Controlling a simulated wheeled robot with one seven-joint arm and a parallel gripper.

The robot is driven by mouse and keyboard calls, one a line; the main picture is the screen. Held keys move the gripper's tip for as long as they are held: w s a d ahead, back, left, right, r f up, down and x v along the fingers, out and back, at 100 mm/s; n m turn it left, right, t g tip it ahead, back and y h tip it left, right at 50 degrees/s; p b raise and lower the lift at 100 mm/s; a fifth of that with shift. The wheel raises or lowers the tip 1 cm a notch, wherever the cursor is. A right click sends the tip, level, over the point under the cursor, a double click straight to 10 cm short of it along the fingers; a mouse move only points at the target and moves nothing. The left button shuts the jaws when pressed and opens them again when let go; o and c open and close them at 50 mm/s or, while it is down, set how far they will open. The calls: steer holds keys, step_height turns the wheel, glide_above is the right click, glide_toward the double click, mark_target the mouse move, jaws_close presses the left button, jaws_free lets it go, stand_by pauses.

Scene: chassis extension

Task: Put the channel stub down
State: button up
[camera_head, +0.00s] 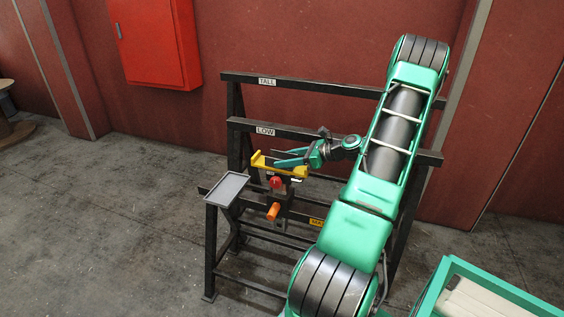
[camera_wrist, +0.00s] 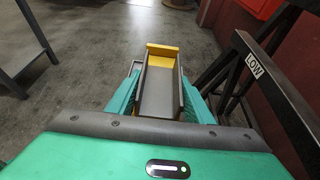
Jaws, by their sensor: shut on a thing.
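The channel stub (camera_wrist: 158,90) sits lengthwise between the fingers of my gripper (camera_wrist: 163,103) in the wrist view. It looks like a grey-brown trough with a yellow far end. In the head view its yellow side (camera_head: 277,166) shows at the end of my gripper (camera_head: 291,160), which is shut on it. It is over the front part of the black rack, close to the red knob. Whether its underside touches anything cannot be told.
A black rack (camera_head: 236,171) has bars labelled TALL and LOW. A grey tray (camera_head: 227,189) sits at its left front end. A red knob (camera_head: 276,183) and an orange handle (camera_head: 273,211) are below the stub. A red cabinet (camera_head: 155,40) hangs behind.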

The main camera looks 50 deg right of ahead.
steer(key=o, duration=1.6)
steer(key=shift+f, duration=0.1)
steer(key=v, duration=1.2)
steer(key=a+r+n+g, duration=0.1)
steer(key=a+n+g, duration=0.7)
steer(key=a+n, duration=0.6)
steer(key=s+a+r+n+g+h, duration=0.1)
steer(key=s+a+r+n, duration=0.1)
steer(key=s+a, duration=0.3)
steer(key=s+a+r+n+g+h, duration=0.2)
steer(key=s+a+n, duration=0.3)
steer(key=s+a, duration=0.1)
steer(key=s+a+r+n+g+h, duration=0.1)
steer(key=s+a+r+n, duration=0.2)
steer(key=s+a+n, duration=0.1)
steer(key=shift+s+a+h, duration=0.2)
steer(key=shift+s+a, duration=0.15)
steer(key=shift+s, duration=0.25)
steer(key=shift+s+a+h, duration=0.2)
steer(key=shift+s+a, duration=0.1)
steer(key=shift+s, duration=0.3)
